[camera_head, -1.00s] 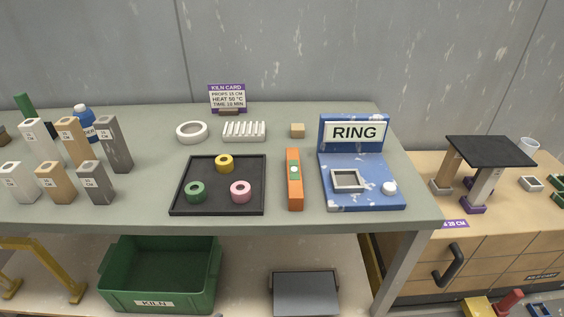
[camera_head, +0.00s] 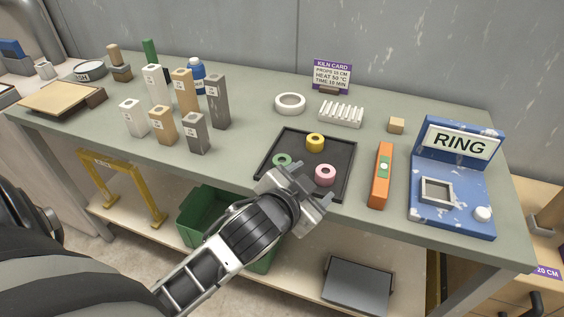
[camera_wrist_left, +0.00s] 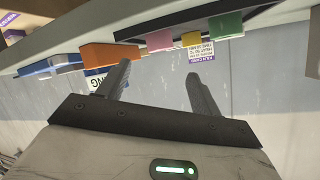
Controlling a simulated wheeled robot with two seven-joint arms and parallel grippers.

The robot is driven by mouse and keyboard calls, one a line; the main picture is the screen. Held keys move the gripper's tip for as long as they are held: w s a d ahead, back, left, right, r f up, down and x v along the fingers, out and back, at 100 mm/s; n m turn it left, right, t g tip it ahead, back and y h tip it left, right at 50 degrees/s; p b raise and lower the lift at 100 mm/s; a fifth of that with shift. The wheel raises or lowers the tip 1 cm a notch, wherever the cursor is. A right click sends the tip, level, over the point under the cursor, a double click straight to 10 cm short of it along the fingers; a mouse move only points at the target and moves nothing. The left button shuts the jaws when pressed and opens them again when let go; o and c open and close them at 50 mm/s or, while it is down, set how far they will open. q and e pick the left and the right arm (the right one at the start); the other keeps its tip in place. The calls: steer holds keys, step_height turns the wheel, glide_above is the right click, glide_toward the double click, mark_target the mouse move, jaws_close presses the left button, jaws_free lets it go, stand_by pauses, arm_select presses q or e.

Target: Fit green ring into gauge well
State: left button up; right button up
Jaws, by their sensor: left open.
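The green ring (camera_head: 282,160) lies at the near left of the black tray (camera_head: 348,163), partly covered by my left gripper. It also shows in the left wrist view (camera_wrist_left: 225,25), beyond the fingers. My left gripper (camera_head: 309,181) is open and empty, in front of the tray's near edge. A yellow ring (camera_head: 315,142) and a pink ring (camera_head: 325,175) lie in the same tray. The gauge is a blue block (camera_head: 463,212) with a RING sign (camera_head: 459,143). A grey square frame around its well (camera_head: 437,191) and a white knob (camera_head: 482,213) are on it. My right gripper is out of view.
An orange level (camera_head: 380,176) lies between the tray and the gauge. A white ring (camera_head: 290,103), a ribbed white rack (camera_head: 341,113) and a small wooden block (camera_head: 396,125) are behind. Several upright props (camera_head: 217,101) stand at left. A green bin (camera_head: 204,209) is below the table.

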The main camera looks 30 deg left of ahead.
arm_select(q)
steer(key=w+d+r+m+t+h, duration=0.3)
steer(key=d+r+m+t+h, duration=0.15)
steer(key=r, duration=0.35)
steer(key=w+d+r+m+t+h, duration=0.3)
steer(key=w+r+m, duration=0.15)
steer(key=r, duration=0.35)
steer(key=s+d+r+m+g+h, duration=0.2)
steer(key=d+m+g+h, duration=0.4)
steer(key=m, duration=0.5)
steer(key=s+d+r+m+g+h, duration=0.15)
steer(key=d+m+g+h, duration=0.25)
steer(key=m+g+h, duration=0.45)
steer(key=m+g+y+b, duration=0.1)
steer(key=m+g+y, duration=0.5)
steer(key=y, duration=1.6)
glide_above(281, 160)
steer(key=shift+n, duration=0.25)
steer(key=f, duration=1.5)
steer(key=shift+w+f, duration=0.2)
steer(key=shift+s+f+p, duration=0.15)
steer(key=shift+f+p, duration=0.3)
steer(key=shift+f, duration=2.75)
steer(key=c, duration=1.1)
